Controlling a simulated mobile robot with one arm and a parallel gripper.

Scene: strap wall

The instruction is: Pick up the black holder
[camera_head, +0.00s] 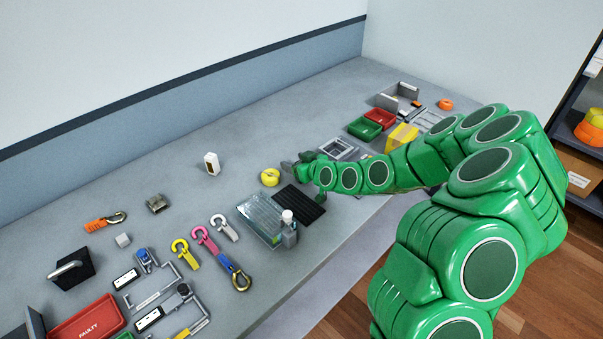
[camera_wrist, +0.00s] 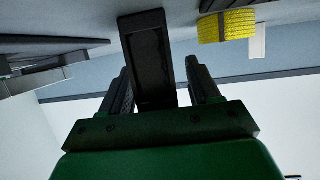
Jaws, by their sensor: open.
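In the wrist view, which looks upside down, a black holder (camera_wrist: 147,60) with a recessed face stands out from the surface. My gripper (camera_wrist: 163,88) is open, with one finger on each side of the holder's near end. A small gap shows at the right finger; whether the left finger touches cannot be told. In the head view my gripper (camera_head: 297,166) is low over the grey table (camera_head: 165,175), just right of a yellow roll (camera_head: 270,177). There the holder cannot be made out clearly beside my gripper.
The yellow roll also shows in the wrist view (camera_wrist: 226,26). A ribbed black mat (camera_head: 300,205) and a clear box (camera_head: 262,218) lie in front of my gripper. A grey frame (camera_head: 338,149) and green tray (camera_head: 364,129) lie right. The table behind, toward the wall, is mostly clear.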

